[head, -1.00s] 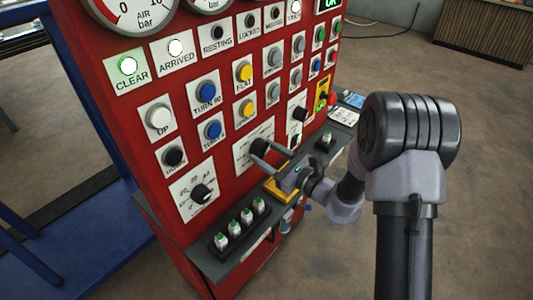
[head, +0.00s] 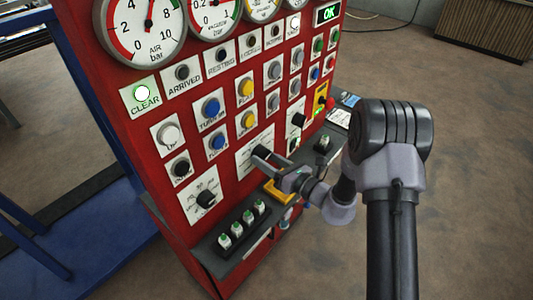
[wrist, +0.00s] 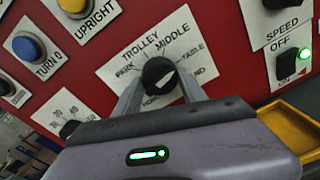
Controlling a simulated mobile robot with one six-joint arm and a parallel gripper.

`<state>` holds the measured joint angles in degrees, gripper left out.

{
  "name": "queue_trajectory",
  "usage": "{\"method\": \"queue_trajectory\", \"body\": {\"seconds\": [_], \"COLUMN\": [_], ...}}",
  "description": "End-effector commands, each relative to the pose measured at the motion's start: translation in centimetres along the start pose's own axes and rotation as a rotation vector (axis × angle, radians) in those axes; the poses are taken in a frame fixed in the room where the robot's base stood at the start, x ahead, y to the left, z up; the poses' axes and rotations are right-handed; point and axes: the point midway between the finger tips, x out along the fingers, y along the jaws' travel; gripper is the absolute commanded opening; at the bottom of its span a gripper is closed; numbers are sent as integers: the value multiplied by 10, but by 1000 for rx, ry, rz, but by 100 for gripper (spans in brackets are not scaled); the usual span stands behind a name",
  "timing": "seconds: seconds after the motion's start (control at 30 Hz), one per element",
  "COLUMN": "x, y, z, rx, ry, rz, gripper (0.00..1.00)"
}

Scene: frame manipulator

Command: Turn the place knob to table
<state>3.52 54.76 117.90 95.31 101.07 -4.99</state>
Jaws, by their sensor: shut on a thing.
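The place knob (wrist: 158,74) is a round black dial on a white plate in the wrist view. Labels around it read PARK, TROLLEY, MIDDLE and TABLE, with others partly covered; TABLE (wrist: 192,54) is at its upper right. My gripper (wrist: 160,88) has one grey finger on each side of the knob and is shut on it. I cannot tell clearly which label the knob points to. In the head view my gripper (head: 264,157) reaches the knob's plate (head: 247,158) on the red panel, and its fingers partly hide the knob.
Blue and yellow buttons and gauges cover the red panel (head: 147,55). A second black knob (head: 206,199) is at lower left. A grey ledge (head: 222,252) with several small switches and a yellow piece (head: 275,192) juts out below. The CLEAR lamp (head: 142,93) is lit.

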Motion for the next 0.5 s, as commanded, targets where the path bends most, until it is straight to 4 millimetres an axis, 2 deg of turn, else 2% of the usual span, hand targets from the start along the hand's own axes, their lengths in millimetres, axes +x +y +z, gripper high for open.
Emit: {"method": "queue_trajectory", "body": {"seconds": [0.2, 0.5], "x": [0, 0], "y": [1, 0], "z": [2, 1], "rx": [117, 195], "ry": [6, 10], "rz": [0, 1], "gripper": [8, 8]}}
